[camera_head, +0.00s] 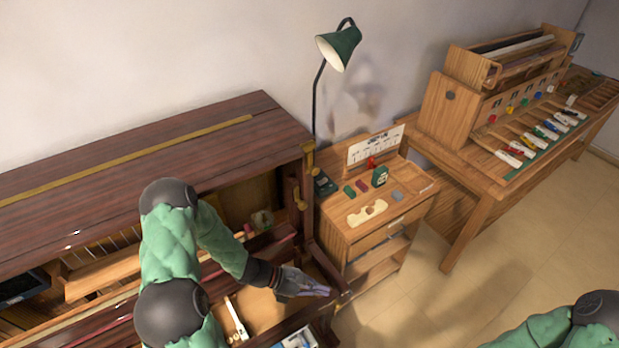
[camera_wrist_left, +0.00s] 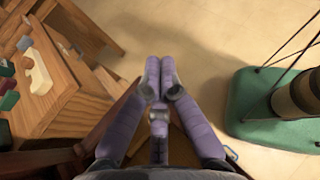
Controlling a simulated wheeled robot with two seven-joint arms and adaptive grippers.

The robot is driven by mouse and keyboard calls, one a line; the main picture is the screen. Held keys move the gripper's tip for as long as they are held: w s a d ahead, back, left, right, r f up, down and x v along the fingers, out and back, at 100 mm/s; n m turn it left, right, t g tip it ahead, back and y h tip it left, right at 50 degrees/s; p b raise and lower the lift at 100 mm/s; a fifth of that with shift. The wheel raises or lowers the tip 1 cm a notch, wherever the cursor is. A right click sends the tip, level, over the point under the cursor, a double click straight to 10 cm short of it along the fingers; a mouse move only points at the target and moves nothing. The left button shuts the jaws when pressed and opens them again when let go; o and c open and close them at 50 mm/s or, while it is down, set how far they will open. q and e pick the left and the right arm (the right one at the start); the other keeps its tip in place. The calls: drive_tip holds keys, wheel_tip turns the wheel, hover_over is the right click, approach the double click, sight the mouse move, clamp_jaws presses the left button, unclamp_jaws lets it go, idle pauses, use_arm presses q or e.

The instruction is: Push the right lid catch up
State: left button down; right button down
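The dark wooden piano (camera_head: 150,150) stands open at the left of the head view. Small brass-coloured fittings (camera_head: 301,200) show at its right end, with another just above them near the lid's corner (camera_head: 308,150). I cannot tell for sure which of them is the right lid catch. My left gripper (camera_head: 318,291) reaches over the piano's right front end, below and apart from these fittings. In the left wrist view its purple fingers (camera_wrist_left: 160,72) are together at the tips, with nothing seen between them. My right gripper is out of view.
A small wooden cabinet (camera_head: 375,243) with tools on top stands just right of the piano. A green lamp (camera_head: 340,46) rises behind it. A workbench (camera_head: 490,190) with key parts is farther right. The tiled floor (camera_head: 430,310) in front is clear.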

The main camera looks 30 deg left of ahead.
sight(313, 165)
use_arm(q)
drive_tip(key=w+a+r+n+t+y, duration=0.1)
drive_tip(key=w+a+r+n+t, duration=0.1)
drive_tip(key=w+a+r+t, duration=0.1)
drive_tip(key=w+a+r+n+t+y+p, duration=0.1)
drive_tip(key=w+a+r+n+t, duration=0.2)
drive_tip(key=a+r, duration=0.4)
drive_tip(key=w+a+r+n+t+y+p, duration=0.1)
drive_tip(key=w+a+r+n+t, duration=0.1)
drive_tip(key=a+r+t, duration=0.3)
drive_tip(key=shift+w+a+r+n+t, duration=0.15)
drive_tip(key=shift+w+a+r+n, duration=0.15)
drive_tip(key=shift+a, duration=0.35)
drive_tip(key=shift+w+a+r+n+t, duration=0.15)
drive_tip(key=shift+a+n, duration=0.25)
drive_tip(key=shift+a, duration=0.25)
drive_tip(key=shift+d, duration=0.1)
drive_tip(key=w+d+r, duration=0.4)
drive_tip(key=w, duration=0.5)
drive_tip(key=shift+w+d+r, duration=0.15)
drive_tip(key=shift+w+r, duration=0.2)
